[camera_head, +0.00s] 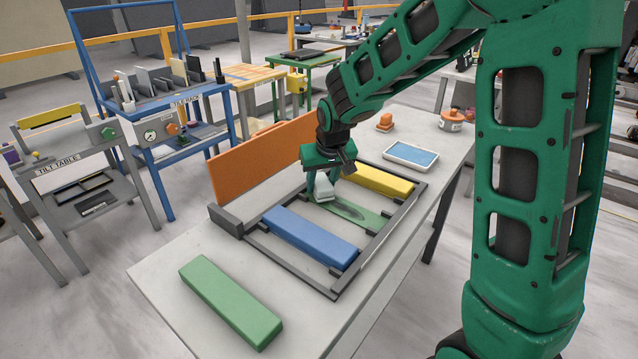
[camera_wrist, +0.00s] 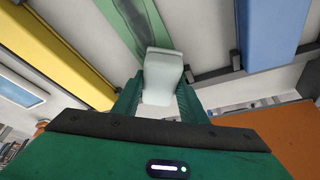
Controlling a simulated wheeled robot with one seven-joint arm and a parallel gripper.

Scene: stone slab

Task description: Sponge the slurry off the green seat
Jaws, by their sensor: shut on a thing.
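The green seat (camera_head: 372,222) is a flat green strip inside a dark frame, between a blue bar (camera_head: 310,237) and a yellow bar (camera_head: 380,180). A dark grey-green smear of slurry (camera_head: 348,211) lies along its middle, and it also shows in the wrist view (camera_wrist: 135,17). My gripper (camera_head: 322,179) is shut on a pale, whitish sponge (camera_wrist: 160,72). The sponge is at the far left end of the green seat, low over it; I cannot tell whether it touches. The sponge covers part of that end.
A loose green block (camera_head: 230,300) lies on the near slab (camera_head: 170,270). An orange board (camera_head: 265,155) stands along the frame's far left side. A white tray with a blue inside (camera_head: 412,155), a small orange item (camera_head: 385,121) and an orange-topped tub (camera_head: 451,121) sit at the back.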

